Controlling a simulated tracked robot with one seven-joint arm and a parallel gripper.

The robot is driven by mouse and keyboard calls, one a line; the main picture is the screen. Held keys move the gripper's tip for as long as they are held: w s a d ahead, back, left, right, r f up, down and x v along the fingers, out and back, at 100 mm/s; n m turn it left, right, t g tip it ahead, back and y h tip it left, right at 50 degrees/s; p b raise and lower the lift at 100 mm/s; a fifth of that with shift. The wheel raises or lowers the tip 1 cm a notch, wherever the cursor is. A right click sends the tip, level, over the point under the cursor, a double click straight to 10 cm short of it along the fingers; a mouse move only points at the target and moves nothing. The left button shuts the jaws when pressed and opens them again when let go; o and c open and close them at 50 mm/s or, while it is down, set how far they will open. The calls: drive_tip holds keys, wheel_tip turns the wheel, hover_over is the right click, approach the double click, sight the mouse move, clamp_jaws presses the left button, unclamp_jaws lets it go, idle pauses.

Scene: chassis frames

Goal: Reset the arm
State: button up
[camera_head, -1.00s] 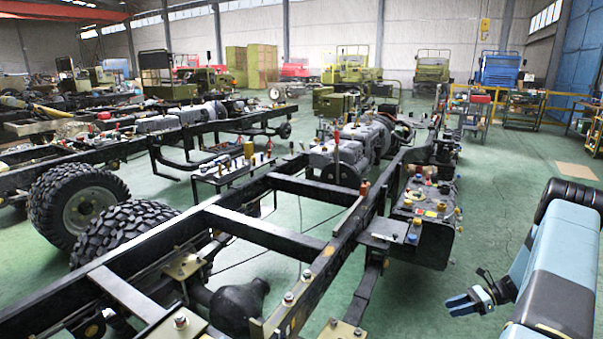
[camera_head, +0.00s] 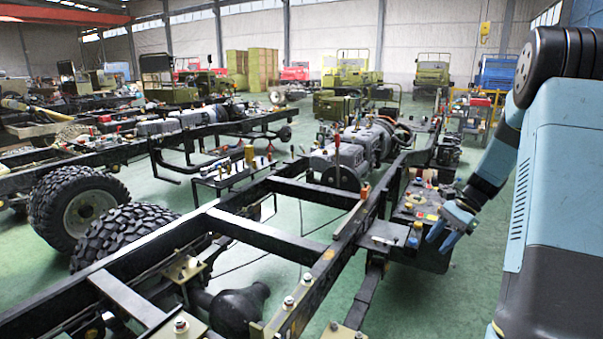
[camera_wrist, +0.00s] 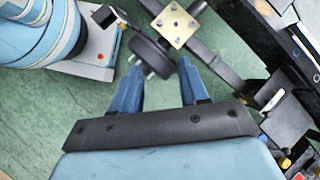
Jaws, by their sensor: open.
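My gripper (camera_head: 438,244) hangs at the right in the head view, in front of the dark box with coloured caps (camera_head: 412,212) on the side of the chassis frame. Its blue fingers are apart and nothing is held between them. I cannot tell from the head view whether it touches the box. My blue and black arm fills the right edge.
The black chassis frame (camera_head: 262,232) runs across the middle, with a grey engine (camera_head: 340,165) on it. Big tyres (camera_head: 78,206) stand at the left. A small parts table (camera_head: 232,175) stands behind the frame. Green floor (camera_head: 478,270) is clear below my gripper.

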drive_tip(key=s+a+r+n+t+h, duration=0.1)
drive_tip(key=s+a+r+n+h, duration=0.15)
drive_tip(key=s+a+r, duration=0.45)
drive_tip(key=s+a+r+n+t+h, duration=0.15)
drive_tip(key=s+a+r+n, duration=0.3)
drive_tip(key=r, duration=0.45)
drive_tip(key=s+a+r+n+t+h, duration=0.1)
drive_tip(key=s+a+r+n+t, duration=0.1)
drive_tip(key=s, duration=0.6)
drive_tip(key=s+a+r+n+t+h, duration=0.1)
drive_tip(key=s+a+r+n+t, duration=0.1)
drive_tip(key=s, duration=0.7)
drive_tip(key=shift+a+r+n+h, duration=0.3)
drive_tip(key=shift+r+n, duration=0.2)
drive_tip(key=shift+n, duration=0.6)
drive_tip(key=shift+s, duration=0.1)
drive_tip(key=shift+d, duration=0.15)
